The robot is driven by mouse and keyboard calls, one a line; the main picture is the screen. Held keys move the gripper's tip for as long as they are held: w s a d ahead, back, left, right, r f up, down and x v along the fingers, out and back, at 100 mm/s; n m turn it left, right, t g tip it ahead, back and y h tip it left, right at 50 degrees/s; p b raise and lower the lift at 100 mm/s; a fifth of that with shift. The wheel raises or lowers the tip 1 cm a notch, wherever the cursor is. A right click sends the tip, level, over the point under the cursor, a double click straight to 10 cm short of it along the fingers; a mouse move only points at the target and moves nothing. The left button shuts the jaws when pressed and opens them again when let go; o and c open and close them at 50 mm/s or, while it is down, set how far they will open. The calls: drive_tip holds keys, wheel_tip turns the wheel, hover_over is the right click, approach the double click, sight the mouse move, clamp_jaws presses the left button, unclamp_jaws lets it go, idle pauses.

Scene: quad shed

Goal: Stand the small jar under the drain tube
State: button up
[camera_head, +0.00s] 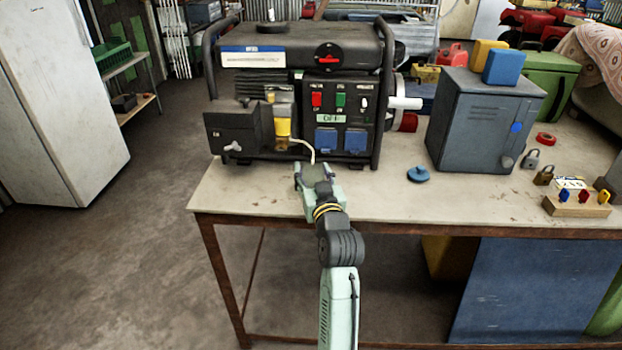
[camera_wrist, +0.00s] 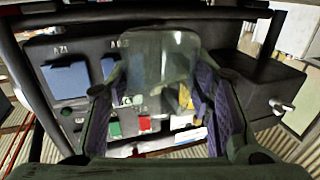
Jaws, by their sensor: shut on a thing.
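The small jar is clear glass and sits between the fingers in the wrist view (camera_wrist: 160,58). My gripper (camera_head: 315,172) is shut on it at the front of the generator (camera_head: 345,95), over the bench's front part; the fingers flank the jar in the wrist view (camera_wrist: 160,95). In the head view my gripper largely hides the jar. The pale drain tube (camera_head: 306,145) curves from beside the yellow fuel bowl (camera_head: 283,127) to a low end just behind my gripper. I cannot tell whether the tube's end is over the jar's mouth or whether the jar touches the bench.
The bench (camera_head: 395,205) is clear right of my gripper, apart from a blue cap (camera_head: 418,174). A grey metal cabinet (camera_head: 470,130) stands further right, with padlocks (camera_head: 543,175) and a key block (camera_head: 578,206) beyond it. A black box (camera_head: 233,130) juts out left of the fuel bowl.

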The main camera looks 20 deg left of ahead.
wheel_tip(320, 180, down, 2)
drive_tip(key=shift+f+b, duration=0.1)
drive_tip(key=shift+b, duration=0.25)
drive_tip(key=shift+w+f, duration=0.15)
drive_tip(key=shift+r, duration=0.25)
drive_tip(key=o, duration=0.7)
drive_tip(key=shift+f, duration=0.25)
drive_tip(key=o, duration=0.5)
drive_tip(key=shift+r, duration=0.1)
